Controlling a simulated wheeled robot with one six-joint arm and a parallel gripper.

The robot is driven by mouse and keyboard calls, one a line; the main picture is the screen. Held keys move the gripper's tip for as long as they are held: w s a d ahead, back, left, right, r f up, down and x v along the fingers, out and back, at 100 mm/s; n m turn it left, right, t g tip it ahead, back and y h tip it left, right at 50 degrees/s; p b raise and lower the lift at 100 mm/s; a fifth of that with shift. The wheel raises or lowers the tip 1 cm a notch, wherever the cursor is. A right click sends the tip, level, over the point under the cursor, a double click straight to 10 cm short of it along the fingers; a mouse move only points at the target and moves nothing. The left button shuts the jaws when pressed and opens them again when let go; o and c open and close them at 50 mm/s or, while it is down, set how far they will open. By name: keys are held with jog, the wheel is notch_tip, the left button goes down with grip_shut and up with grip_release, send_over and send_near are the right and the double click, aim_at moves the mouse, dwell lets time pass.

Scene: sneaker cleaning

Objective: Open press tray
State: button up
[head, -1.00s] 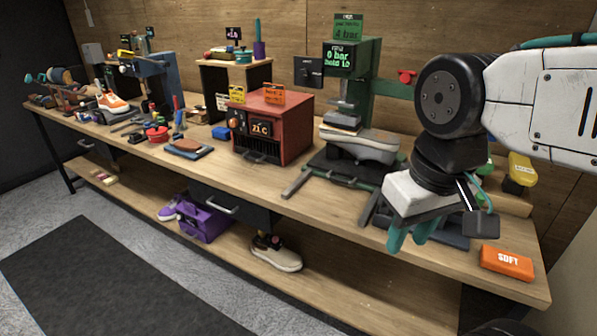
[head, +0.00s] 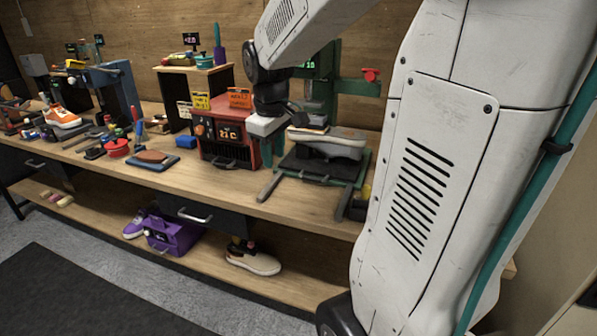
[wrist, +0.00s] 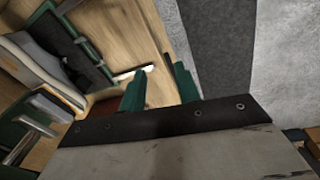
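The press (head: 322,85) is a green frame at the right part of the bench, partly hidden by my arm. Its dark press tray (head: 345,172) lies low between two grey rails, with a handle (head: 308,177) along its front edge. A grey-white shoe (head: 335,146) sits on it under the press pad. My gripper (head: 266,152) hangs just left of the press, in front of the red heater's right side, apart from the handle. In the wrist view my gripper (wrist: 160,84) has its two green fingers spread, nothing between them. The tray (wrist: 88,62) shows there at upper left.
The red heater (head: 222,140) stands close left of my gripper. A shelf below holds a purple box (head: 172,233) and a shoe (head: 255,262).

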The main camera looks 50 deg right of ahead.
jog(key=w+d+f+n, duration=0.1)
jog(key=w+d+f, duration=0.1)
jog(key=d, duration=0.3)
jog(key=w+d+f, duration=0.2)
jog(key=d+f, duration=0.1)
jog(key=d, duration=0.2)
jog(key=n, duration=0.1)
send_near(314, 179)
jog(key=shift+h, duration=0.3)
jog(key=f, duration=0.6)
jog(key=shift+w+d+f, duration=0.1)
jog(key=shift+w+d, duration=0.3)
jog(key=shift+w+d+f, duration=0.1)
jog(key=shift+f, duration=0.6)
grip_shut()
